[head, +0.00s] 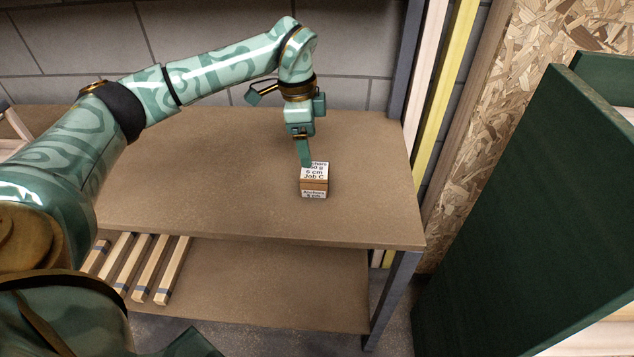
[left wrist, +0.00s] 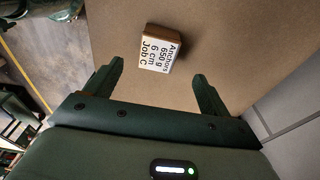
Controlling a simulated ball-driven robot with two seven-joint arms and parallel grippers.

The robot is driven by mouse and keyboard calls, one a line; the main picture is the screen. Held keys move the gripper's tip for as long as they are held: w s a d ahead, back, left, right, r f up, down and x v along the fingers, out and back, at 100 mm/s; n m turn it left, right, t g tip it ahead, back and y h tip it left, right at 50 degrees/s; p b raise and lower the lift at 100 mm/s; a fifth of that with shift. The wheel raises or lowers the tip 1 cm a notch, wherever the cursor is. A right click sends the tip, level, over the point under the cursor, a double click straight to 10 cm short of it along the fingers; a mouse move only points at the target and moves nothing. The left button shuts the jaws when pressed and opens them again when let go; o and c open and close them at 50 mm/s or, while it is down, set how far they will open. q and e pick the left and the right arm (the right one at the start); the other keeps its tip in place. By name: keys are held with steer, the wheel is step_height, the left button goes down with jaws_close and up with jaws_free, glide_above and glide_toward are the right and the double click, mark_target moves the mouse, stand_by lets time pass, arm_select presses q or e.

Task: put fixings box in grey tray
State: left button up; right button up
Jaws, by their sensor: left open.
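The fixings box (head: 314,181) is a small brown box with white labels reading Anchors, 6 cm, Job C. It stands on the upper brown shelf, right of its middle. It also shows in the left wrist view (left wrist: 160,49), ahead of the fingers. My left gripper (head: 304,158) points down over the far side of the box, and a finger hides part of the label. In the left wrist view the left gripper (left wrist: 159,83) is open, with its two fingers apart and nothing between them. No grey tray shows. My right gripper is not in view.
The brown shelf top (head: 220,190) is clear around the box. Several wooden strips (head: 145,268) lie on the lower shelf. A dark green panel (head: 535,215) stands at the right. A grey block wall (head: 200,35) is behind the shelf.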

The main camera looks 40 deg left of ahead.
mark_target(315, 169)
arm_select(q)
steer(key=f, duration=0.2)
steer(key=f+b, duration=0.1)
steer(key=f, duration=0.1)
steer(key=shift+w+d, duration=0.1)
steer(key=shift+d, duration=0.1)
steer(key=f+b, duration=0.1)
steer(key=f, duration=0.2)
steer(key=d+f+b, duration=0.1)
steer(key=f, duration=0.1)
steer(key=shift+w+f+b, duration=0.2)
steer(key=shift+w+b, duration=0.05)
steer(key=shift+b, duration=0.1)
steer(key=shift+s+r, duration=0.1)
steer(key=shift+r, duration=0.05)
steer(key=shift+c, duration=0.3)
steer(key=c, duration=1.5)
steer(key=shift+r, duration=0.1)
steer(key=shift+c, duration=0.6)
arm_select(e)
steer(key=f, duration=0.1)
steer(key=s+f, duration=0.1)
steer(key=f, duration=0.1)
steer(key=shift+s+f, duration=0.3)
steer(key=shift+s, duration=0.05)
